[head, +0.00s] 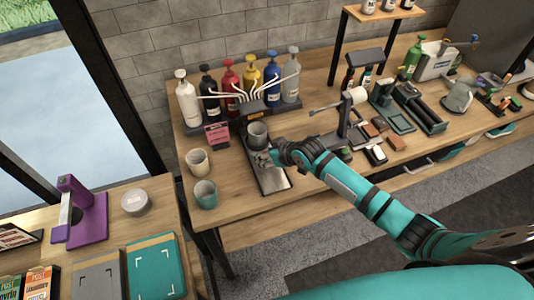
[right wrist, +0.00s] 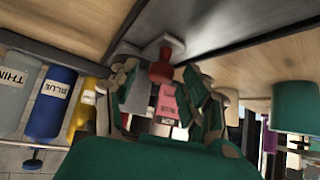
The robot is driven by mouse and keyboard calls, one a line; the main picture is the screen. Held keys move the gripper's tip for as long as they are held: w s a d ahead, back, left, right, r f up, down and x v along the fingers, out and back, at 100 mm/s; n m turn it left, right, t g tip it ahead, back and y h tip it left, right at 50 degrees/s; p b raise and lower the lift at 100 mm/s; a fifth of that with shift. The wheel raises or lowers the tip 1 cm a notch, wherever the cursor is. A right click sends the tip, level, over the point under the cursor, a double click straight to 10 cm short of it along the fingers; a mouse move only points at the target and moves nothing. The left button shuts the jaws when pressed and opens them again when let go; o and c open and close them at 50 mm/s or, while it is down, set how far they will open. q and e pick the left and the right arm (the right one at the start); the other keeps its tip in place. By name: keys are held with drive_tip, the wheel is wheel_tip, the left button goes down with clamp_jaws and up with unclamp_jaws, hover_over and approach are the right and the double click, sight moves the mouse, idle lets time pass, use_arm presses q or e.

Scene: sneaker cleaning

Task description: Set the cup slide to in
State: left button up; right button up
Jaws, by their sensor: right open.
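The cup slide is a metal tray (head: 272,180) running forward from below the dispenser nozzles. A grey cup (head: 257,130) stands at its back end, close to the nozzle block. My right gripper (head: 261,158) is at the slide, just in front of the cup, and hides part of both. In the right wrist view its open fingers (right wrist: 165,95) are on either side of a small red knob (right wrist: 162,68); I cannot tell whether they touch it. My left gripper is not in view.
Pump bottles, including a red one (head: 230,85), stand behind the slide. A pink sign (head: 216,134) is left of it. A beige cup (head: 197,162) and a teal cup (head: 205,194) stand near the left edge.

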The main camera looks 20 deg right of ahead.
sight(260, 143)
clamp_jaws()
drive_tip(key=shift+w, duration=0.25)
drive_tip(key=w+b, duration=0.2)
drive_tip(key=w, duration=0.2)
drive_tip(key=shift+a+f, duration=0.1)
drive_tip(key=shift+w, duration=0.15)
drive_tip(key=shift+r, duration=0.2)
